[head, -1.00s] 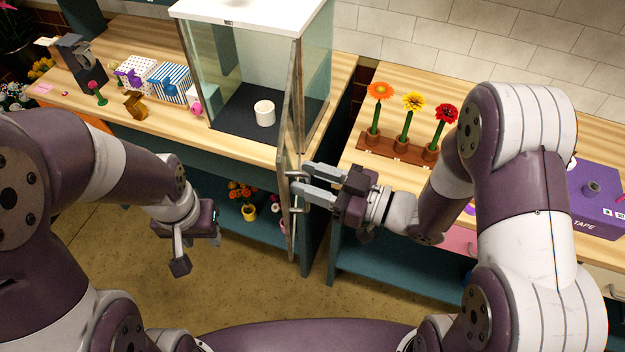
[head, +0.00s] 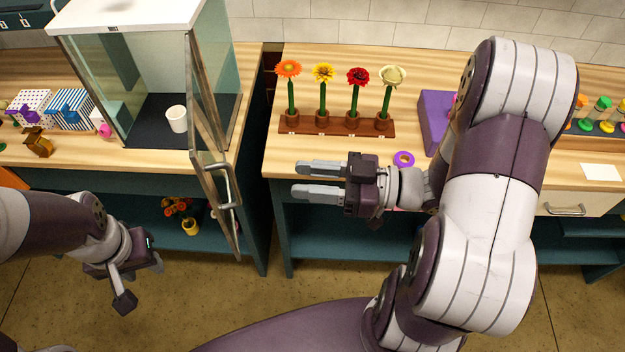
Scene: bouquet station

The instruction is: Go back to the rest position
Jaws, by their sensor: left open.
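My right gripper (head: 305,180) is open and empty, its two grey fingers pointing left in front of the right counter. It is apart from the metal handle (head: 225,186) of the glass door (head: 210,130). That door stands swung open on the glass display case (head: 150,75), its lower part hanging past the counter edge. A white cup (head: 177,118) stands inside the case on a dark floor. My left gripper (head: 140,285) is open and empty, low at the lower left, in front of the left counter.
A wooden rack (head: 340,127) with several flowers stands on the right counter, near a purple tape roll (head: 403,159) and a purple box (head: 437,115). Gift boxes (head: 65,108) stand left of the case. A shelf below holds a yellow flower pot (head: 190,226). Open floor lies in front.

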